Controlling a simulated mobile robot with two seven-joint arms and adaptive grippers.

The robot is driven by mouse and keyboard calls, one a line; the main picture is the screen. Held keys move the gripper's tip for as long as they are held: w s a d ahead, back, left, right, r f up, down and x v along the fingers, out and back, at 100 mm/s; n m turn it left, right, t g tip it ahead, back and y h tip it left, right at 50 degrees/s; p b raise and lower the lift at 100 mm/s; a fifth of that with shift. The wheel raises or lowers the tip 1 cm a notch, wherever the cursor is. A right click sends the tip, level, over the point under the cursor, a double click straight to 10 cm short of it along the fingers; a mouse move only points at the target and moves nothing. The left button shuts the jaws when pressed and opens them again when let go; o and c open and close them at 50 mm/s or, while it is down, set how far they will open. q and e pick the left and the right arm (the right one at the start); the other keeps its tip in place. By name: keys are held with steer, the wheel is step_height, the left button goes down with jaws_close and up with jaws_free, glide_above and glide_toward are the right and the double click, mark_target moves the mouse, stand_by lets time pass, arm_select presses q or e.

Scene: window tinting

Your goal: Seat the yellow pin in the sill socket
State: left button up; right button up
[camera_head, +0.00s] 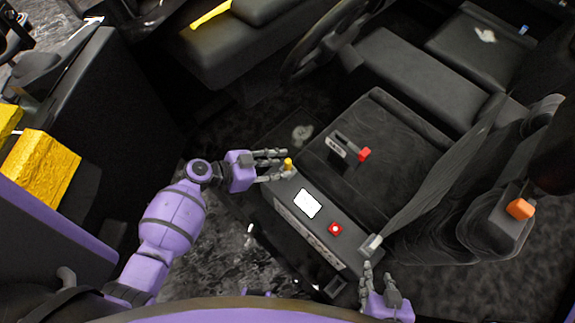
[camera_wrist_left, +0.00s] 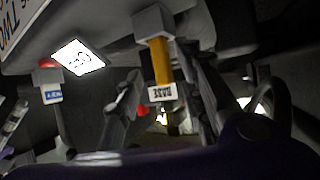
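The yellow pin (camera_head: 288,163) stands at the left end of the grey sill panel (camera_head: 318,246) in the head view. In the left wrist view the yellow pin (camera_wrist_left: 161,62) meets a grey block (camera_wrist_left: 153,20), with a small white tag (camera_wrist_left: 162,93) across it. I cannot tell how deep it sits, and the socket opening is hidden. My left gripper (camera_head: 282,164) is open, its fingers apart on either side of the pin; I see no clear grip. It also shows in the left wrist view (camera_wrist_left: 165,100). My right gripper (camera_head: 379,277) looks open and empty near the panel's right end.
The panel carries a white label (camera_head: 307,204) and a red button (camera_head: 335,228). Behind it are a black seat (camera_head: 390,150) and a red-ended lever (camera_head: 364,154). A yellow block (camera_head: 42,168) lies at the far left. The dark floor (camera_head: 215,240) left of the panel is open.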

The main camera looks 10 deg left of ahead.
arm_select(q)
steer(key=shift+x, duration=0.8)
steer(key=shift+c, duration=0.5)
jaws_close()
steer(key=shift+r, duration=0.15)
